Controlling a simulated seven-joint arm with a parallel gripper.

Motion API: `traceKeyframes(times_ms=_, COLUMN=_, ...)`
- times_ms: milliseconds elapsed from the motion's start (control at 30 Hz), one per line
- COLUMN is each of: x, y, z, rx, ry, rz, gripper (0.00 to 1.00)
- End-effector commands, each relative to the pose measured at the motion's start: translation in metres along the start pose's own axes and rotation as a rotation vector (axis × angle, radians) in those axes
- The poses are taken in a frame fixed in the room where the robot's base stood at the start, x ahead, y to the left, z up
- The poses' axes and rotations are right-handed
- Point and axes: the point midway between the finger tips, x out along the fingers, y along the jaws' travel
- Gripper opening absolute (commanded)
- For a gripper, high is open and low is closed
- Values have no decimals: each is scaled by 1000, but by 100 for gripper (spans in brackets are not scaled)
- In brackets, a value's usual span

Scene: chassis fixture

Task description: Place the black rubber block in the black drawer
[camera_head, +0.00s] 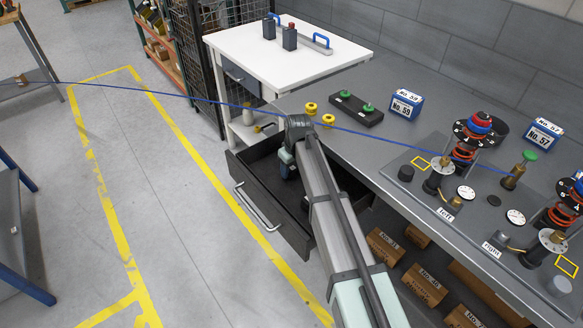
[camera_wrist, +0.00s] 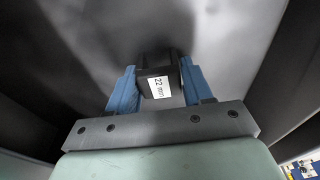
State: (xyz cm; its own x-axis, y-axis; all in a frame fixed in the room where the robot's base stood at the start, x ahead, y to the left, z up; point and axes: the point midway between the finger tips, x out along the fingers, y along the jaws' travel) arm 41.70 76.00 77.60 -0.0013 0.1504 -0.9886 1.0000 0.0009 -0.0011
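The black rubber block (camera_wrist: 160,84), with a white "22 mm" label, sits between the two blue fingers of my gripper (camera_wrist: 158,75) in the wrist view. Both fingers appear to press on its sides. The black drawer (camera_head: 262,200) is pulled out from under the grey bench in the head view. My gripper (camera_head: 288,165) is down inside the drawer opening, and my arm covers part of the drawer. The block is hidden or too small to make out in the head view. I cannot tell whether it touches the drawer floor.
The drawer's metal handle (camera_head: 258,208) faces the aisle. A white-topped cart (camera_head: 290,65) stands behind. Yellow knobs (camera_head: 328,120) and a dark block with green knobs (camera_head: 356,107) are on the bench near my arm. A blue cable crosses the head view. The floor beside the drawer is clear.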

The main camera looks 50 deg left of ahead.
Motion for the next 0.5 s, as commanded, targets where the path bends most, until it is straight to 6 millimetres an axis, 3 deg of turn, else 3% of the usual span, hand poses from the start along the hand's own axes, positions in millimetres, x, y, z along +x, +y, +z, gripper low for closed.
traceKeyframes(times_ms=233, x=0, y=0, z=0, rx=0, ry=0, rz=0, gripper=74)
traceKeyframes(times_ms=500, x=-1, y=0, z=0, rx=0, ry=0, rz=0, gripper=74)
